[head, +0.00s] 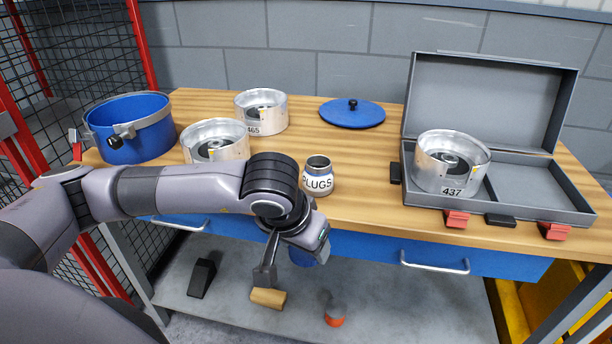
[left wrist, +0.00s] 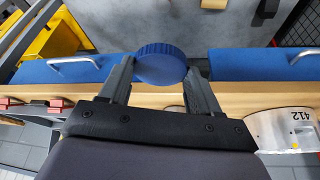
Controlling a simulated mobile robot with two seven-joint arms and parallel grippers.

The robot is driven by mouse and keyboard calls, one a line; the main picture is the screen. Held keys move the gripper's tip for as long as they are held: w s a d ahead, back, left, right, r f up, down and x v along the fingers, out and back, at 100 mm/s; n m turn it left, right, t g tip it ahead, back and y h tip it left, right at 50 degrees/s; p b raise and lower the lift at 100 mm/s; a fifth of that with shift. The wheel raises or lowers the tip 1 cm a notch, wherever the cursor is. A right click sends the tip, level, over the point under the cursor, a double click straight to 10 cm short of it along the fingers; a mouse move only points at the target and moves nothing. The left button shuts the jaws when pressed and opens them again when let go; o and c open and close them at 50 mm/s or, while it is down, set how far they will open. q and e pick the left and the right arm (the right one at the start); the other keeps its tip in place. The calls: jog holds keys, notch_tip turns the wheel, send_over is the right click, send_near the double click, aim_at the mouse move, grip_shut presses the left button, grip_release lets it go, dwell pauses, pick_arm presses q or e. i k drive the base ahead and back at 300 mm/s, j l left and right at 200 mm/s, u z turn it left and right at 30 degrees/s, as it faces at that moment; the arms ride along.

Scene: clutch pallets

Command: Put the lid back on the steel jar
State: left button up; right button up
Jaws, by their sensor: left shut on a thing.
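The steel jar (head: 317,184), labelled PLUGS, stands upright near the front edge of the workbench with its mouth uncovered. My left gripper (head: 292,264) is in front of the bench edge, below and slightly left of the jar. In the left wrist view my left gripper (left wrist: 160,80) is shut on a round blue lid with a ribbed rim (left wrist: 161,63), held between the two fingertips. In the head view the lid (head: 304,258) is partly hidden under my wrist. The lid and the jar are apart. My right gripper is not in view.
A blue pot (head: 131,141) and metal housings (head: 214,138) (head: 262,122) stand left on the bench. A large blue lid with a knob (head: 352,117) lies behind the jar. An open grey case (head: 540,199) holds a housing marked 437 (head: 437,171). Drawers front the bench.

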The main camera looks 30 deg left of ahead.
aim_at(319, 175)
jog(key=j, duration=0.75)
jog(key=k+j, duration=0.1)
jog(key=j, duration=0.6)
